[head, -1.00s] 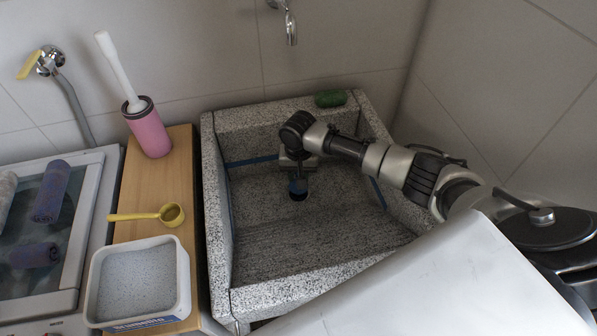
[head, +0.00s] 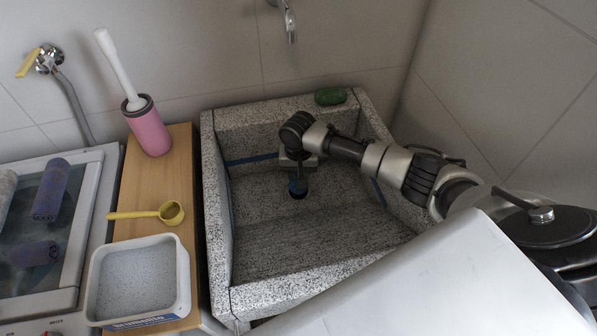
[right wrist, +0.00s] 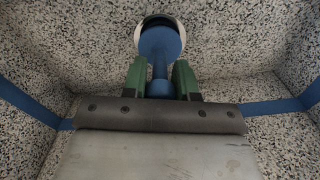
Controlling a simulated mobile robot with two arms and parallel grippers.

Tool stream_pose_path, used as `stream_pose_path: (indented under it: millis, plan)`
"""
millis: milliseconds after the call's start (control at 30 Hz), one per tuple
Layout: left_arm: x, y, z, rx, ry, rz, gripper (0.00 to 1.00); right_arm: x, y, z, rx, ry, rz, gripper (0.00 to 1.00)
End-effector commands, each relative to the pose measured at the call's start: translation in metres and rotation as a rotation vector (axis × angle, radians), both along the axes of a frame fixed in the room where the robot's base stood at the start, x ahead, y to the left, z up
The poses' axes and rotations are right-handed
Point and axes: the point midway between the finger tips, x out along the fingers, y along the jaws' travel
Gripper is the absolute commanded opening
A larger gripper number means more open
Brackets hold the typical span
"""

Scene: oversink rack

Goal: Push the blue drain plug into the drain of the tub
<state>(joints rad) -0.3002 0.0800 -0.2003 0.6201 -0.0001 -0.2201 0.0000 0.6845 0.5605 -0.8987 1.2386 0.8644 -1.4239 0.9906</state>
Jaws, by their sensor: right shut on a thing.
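The blue drain plug (head: 297,187) is in the grey speckled tub (head: 255,268), just above or at the dark drain (head: 299,196) in its floor. My right gripper (right wrist: 160,82) is shut on the plug's stem, with a green finger on each side. In the right wrist view the plug's round blue disc (right wrist: 160,43) covers most of the drain, and a dark crescent with a pale rim (right wrist: 158,19) shows past its far edge. I cannot tell whether the disc touches the drain. My left gripper is not in view.
A green bar (head: 330,97) lies on the tub's back rim below the tap (head: 290,25). Left of the tub, a wooden board (head: 152,203) holds a pink brush holder (head: 150,130), a yellow scoop (head: 170,213) and a white box (head: 183,290). The tub walls surround my right gripper.

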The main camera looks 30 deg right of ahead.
Motion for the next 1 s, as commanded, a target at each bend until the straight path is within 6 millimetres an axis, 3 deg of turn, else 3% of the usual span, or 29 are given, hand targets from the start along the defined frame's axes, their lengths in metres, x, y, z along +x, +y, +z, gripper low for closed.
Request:
stream_pose_path:
  millis: [1000]
  plan:
    - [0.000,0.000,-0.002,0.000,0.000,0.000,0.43,0.000,0.000,-0.012,0.000,-0.001,0.000,0.00]
